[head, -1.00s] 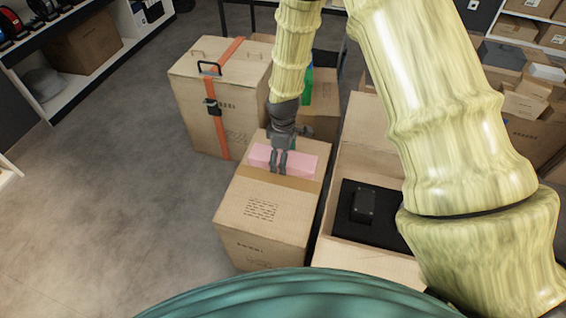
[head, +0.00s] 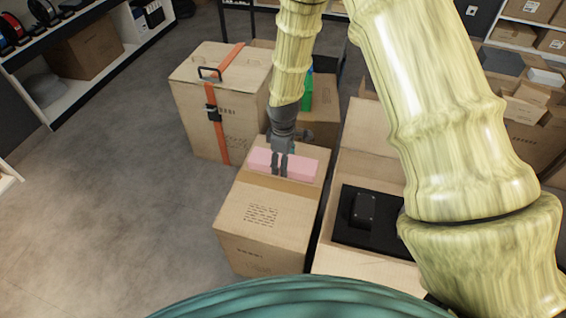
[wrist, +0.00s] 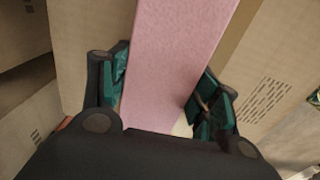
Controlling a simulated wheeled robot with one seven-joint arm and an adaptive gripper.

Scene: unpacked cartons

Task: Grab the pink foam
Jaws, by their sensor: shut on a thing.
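The pink foam (head: 301,165) is a long block on top of a closed cardboard carton (head: 272,211) in the head view. My gripper (head: 280,172) is over its left-middle part, with the fingers pointing down and shut on it. In the wrist view the pink foam (wrist: 180,65) runs up from between the two dark and green fingers of my gripper (wrist: 165,105). I cannot tell whether the foam still touches the carton top.
An open carton (head: 352,135) with a black insert and device (head: 363,210) stands right of the closed carton. A tall carton with an orange strap (head: 215,130) stands behind left. Shelves (head: 130,40) line the left wall. The floor (head: 110,200) at left is clear.

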